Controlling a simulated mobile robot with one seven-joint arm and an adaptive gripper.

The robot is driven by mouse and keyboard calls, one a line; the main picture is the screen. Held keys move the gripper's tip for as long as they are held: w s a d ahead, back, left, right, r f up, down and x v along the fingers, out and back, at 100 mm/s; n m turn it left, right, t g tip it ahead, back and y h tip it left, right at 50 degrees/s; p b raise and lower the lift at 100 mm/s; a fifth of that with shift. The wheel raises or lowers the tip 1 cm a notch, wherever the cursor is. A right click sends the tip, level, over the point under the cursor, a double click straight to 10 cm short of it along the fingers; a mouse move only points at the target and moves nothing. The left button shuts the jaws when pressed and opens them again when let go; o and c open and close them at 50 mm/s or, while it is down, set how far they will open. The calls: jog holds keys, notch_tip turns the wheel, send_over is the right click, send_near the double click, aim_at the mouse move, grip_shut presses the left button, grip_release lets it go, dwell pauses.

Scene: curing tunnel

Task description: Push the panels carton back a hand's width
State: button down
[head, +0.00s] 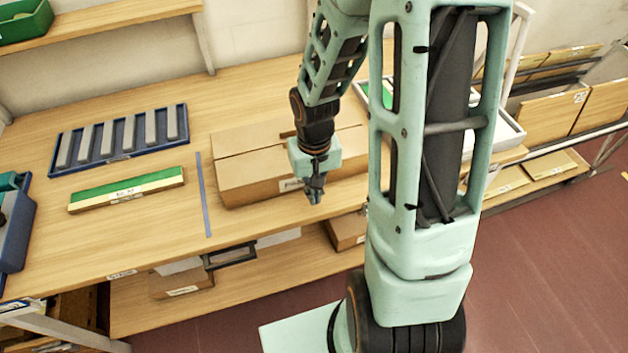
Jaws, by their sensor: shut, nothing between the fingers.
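A closed brown carton (247,182) with a white label on its front face sits on the wooden bench top, right of a blue strip. The label is partly hidden and I cannot read it, so I cannot tell whether this is the panels carton. My gripper (315,199) is shut and empty. It points down in front of the carton's front face, near the label. I cannot tell whether it touches the carton. My arm hides part of the carton's top and its right side.
A blue tray of grey bars (120,158) and a green-and-yellow flat box (127,190) lie left of the carton. A blue strip (204,195) lies on the bench (120,240) between them. A shelf (110,30) is above. White trays stand behind my arm at right.

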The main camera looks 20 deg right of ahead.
jog(key=shift+w+f+p, duration=0.25)
jog(key=shift+w, duration=0.75)
jog(key=shift+w+f+p, duration=0.2)
jog(key=shift+w+p, duration=0.05)
jog(key=shift+w, duration=0.75)
jog(key=shift+w, duration=0.1)
jog(key=w+b, duration=0.1)
jog(key=w, duration=0.8)
jog(key=shift+w+f+b, duration=0.1)
jog(key=shift+w+b, duration=0.15)
jog(key=shift+b, duration=0.1)
jog(key=shift+s, duration=0.15)
